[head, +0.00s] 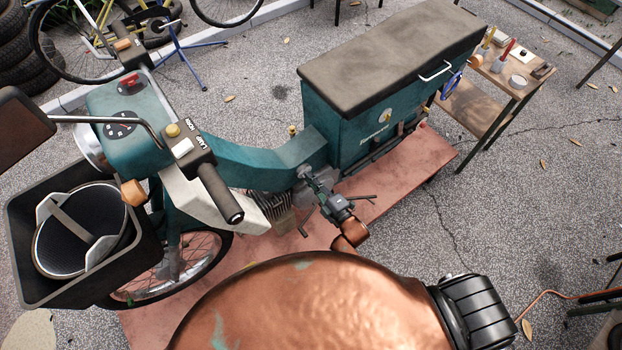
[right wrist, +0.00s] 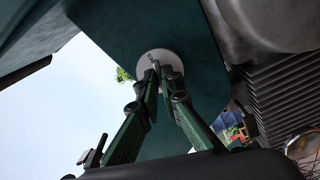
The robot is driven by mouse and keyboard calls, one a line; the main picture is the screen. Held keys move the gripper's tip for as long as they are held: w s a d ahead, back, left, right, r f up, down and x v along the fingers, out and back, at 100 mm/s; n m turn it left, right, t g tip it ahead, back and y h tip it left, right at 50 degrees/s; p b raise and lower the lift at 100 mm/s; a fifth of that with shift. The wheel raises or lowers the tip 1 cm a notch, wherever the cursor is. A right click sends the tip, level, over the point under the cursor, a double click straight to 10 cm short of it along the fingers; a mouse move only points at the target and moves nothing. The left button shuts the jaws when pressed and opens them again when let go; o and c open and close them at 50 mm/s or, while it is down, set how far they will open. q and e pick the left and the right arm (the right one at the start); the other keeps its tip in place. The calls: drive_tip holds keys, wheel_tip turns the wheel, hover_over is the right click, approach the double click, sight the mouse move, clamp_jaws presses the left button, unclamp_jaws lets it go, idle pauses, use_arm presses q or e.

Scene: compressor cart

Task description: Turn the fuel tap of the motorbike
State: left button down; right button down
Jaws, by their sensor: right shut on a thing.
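The motorbike (head: 265,165) is teal and stands on a reddish mat, with its handlebar at the left. My right gripper (head: 312,180) reaches in low at the frame, beside the engine. In the right wrist view its green and black fingers (right wrist: 161,82) come together at the fuel tap (right wrist: 154,64). The tap shows as a small grey lever on a pale round disc (right wrist: 172,60) on the teal underside. The fingertips are shut on the lever and partly hide it. In the head view the tap is too small or hidden to tell. My left gripper is out of view.
The finned engine (head: 272,205) is close to the gripper; its fins (right wrist: 275,85) fill the wrist view's right side. A dark box (head: 380,85) sits on the bike's rear. The handlebar grip (head: 220,193) is to the left. A wooden cart (head: 490,95) stands at the back right.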

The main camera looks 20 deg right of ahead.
drive_tip(key=shift+m+p, duration=1.95)
drive_tip(key=shift+m, duration=5.35)
drive_tip(key=shift+f, duration=0.1)
drive_tip(key=c, duration=2.1)
unclamp_jaws()
drive_tip(key=v, duration=1.2)
